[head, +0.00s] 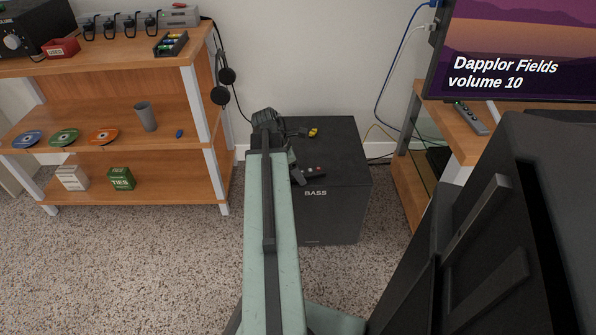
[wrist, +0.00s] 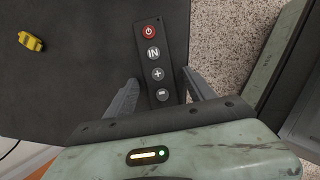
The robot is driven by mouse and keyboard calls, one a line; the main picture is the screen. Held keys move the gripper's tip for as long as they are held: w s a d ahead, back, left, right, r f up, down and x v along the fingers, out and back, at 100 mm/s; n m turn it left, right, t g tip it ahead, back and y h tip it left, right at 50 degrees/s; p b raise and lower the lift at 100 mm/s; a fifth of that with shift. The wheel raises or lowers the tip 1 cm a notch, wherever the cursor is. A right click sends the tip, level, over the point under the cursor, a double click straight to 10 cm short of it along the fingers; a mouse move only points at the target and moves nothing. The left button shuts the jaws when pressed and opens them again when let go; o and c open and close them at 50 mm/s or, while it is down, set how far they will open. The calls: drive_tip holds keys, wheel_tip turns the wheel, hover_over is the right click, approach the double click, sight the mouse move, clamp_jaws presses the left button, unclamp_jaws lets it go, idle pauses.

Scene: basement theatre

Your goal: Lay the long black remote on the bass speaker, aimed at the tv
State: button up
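A black remote (wrist: 165,58) with a red power button, an IN button and plus and minus buttons lies face up on the bass speaker (head: 335,145), near its front edge. In the head view this remote (head: 316,172) is partly hidden by my arm. My gripper (wrist: 162,77) is over its near end, one finger on each side, with the fingers spread and a small gap showing at the left. A second dark, long remote (head: 470,118) lies on the tv stand. I cannot tell for certain which is the task's remote. The tv (head: 515,50) is at the upper right.
A small yellow object (wrist: 30,41) sits on the speaker's far part; it also shows in the head view (head: 313,132). A wooden shelf (head: 85,105) with discs and a cup stands at the left. A large black object (head: 510,230) fills the right foreground.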

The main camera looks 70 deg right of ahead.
drive_tip(key=shift+r+p, duration=0.35)
drive_tip(key=shift+p, duration=0.05)
drive_tip(key=p+v, duration=1)
drive_tip(key=v, duration=0.1)
drive_tip(key=shift+w+r+p, duration=0.15)
drive_tip(key=shift+r+p, duration=0.1)
drive_tip(key=shift+p, duration=0.05)
drive_tip(key=shift+a, duration=0.15)
